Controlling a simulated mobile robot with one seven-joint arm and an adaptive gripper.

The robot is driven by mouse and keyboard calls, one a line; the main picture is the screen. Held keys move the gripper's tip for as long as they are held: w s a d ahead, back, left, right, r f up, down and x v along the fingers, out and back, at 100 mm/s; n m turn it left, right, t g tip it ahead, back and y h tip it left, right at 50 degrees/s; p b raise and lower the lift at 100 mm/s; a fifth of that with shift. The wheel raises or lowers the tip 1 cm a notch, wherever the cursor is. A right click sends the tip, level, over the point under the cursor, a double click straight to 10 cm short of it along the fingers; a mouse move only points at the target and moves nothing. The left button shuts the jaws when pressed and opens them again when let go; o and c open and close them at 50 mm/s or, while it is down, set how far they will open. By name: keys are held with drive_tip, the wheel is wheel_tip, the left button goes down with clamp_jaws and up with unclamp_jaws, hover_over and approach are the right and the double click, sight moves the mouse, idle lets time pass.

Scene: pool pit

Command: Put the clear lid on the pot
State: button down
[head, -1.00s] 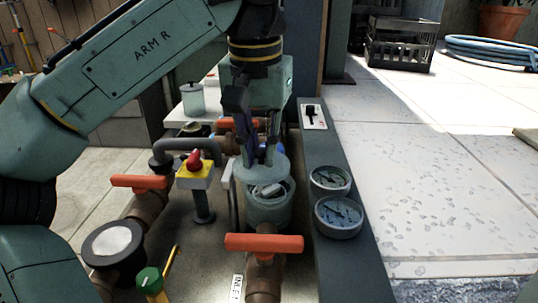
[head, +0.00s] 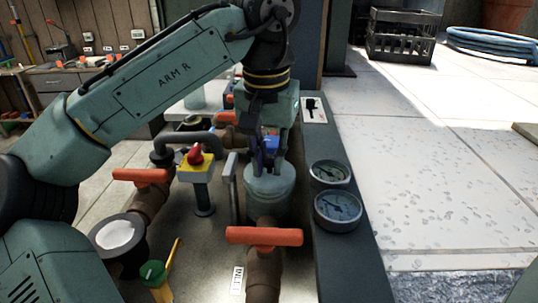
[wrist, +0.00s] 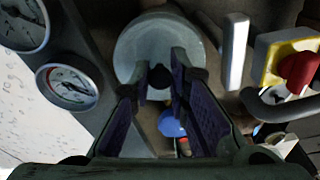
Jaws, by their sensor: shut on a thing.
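The clear lid (head: 272,186) lies over the mouth of the pot (head: 268,208), looking about level with its rim in the head view. Whether it is fully seated I cannot tell. My gripper (head: 267,168) points down from above and is shut on the lid's knob. In the wrist view, the round pale lid (wrist: 150,38) shows beyond my fingers (wrist: 161,72), with the dark knob between them. The inside of the pot is hidden by the lid.
An orange-handled valve (head: 264,236) stands in front of the pot. Two gauges (head: 338,210) sit close on the right. A red button on a yellow box (head: 195,165) and a grey bent pipe (head: 184,143) stand on the left. Open paving (head: 440,170) lies right.

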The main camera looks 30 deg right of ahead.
sight(267, 177)
drive_tip(key=shift+f, duration=0.2)
drive_tip(key=c, duration=1.5)
unclamp_jaws()
drive_tip(key=shift+c, duration=0.2)
wheel_tip(267, 177, up, 13)
drive_tip(key=s+a+p, duration=0.1)
drive_tip(key=p, duration=0.1)
